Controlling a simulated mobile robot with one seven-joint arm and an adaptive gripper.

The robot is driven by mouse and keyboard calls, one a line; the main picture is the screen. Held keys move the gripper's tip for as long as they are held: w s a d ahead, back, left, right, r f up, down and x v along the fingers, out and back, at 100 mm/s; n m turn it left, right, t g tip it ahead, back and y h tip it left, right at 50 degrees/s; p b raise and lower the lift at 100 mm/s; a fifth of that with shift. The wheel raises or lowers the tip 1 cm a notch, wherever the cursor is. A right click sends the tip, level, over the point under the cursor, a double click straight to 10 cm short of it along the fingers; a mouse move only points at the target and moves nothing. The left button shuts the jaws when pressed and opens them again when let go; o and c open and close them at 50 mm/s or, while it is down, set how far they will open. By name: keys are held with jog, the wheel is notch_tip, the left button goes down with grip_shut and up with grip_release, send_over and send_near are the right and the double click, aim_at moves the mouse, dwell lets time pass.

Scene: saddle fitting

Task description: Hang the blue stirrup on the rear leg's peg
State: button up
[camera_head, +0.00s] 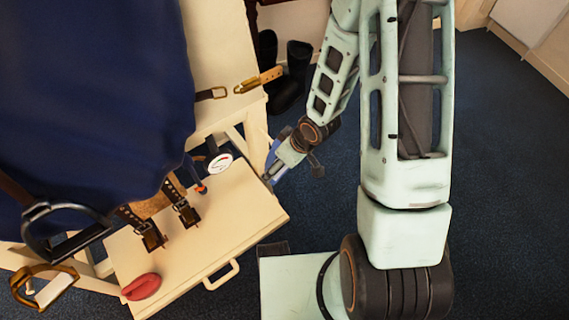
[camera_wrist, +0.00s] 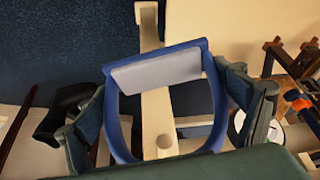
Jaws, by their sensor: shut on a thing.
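The blue stirrup (camera_wrist: 117,115) is upright in the wrist view, with its pale grey tread pad (camera_wrist: 157,70) at the top of the picture. My gripper (camera_wrist: 165,108) is shut on it, with a dark finger at each side. Through the stirrup's opening I see the cream leg (camera_wrist: 156,105) and the round end of its peg (camera_wrist: 167,143). I cannot tell whether the peg passes through the stirrup or lies behind it. In the head view the stirrup (camera_head: 277,152) is mostly hidden behind my gripper (camera_head: 272,174), close to the stand's leg.
A cream tray (camera_head: 235,225) with a handle bears a red pad (camera_head: 141,287), a round gauge (camera_head: 220,163) and buckled straps (camera_head: 188,212). A black stirrup (camera_head: 65,232) and a brown stirrup (camera_head: 45,288) are at left. Black boots (camera_head: 290,75) stand behind. Floor at right is clear.

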jog(key=w+a+f, duration=0.2)
jog(key=w+a, duration=0.1)
jog(key=w, duration=0.2)
jog(key=shift+w+a, duration=0.15)
jog(key=shift+w, duration=0.05)
dwell(0.6)
dwell(0.6)
jog(key=o, duration=1.2)
jog(key=shift+c, duration=0.2)
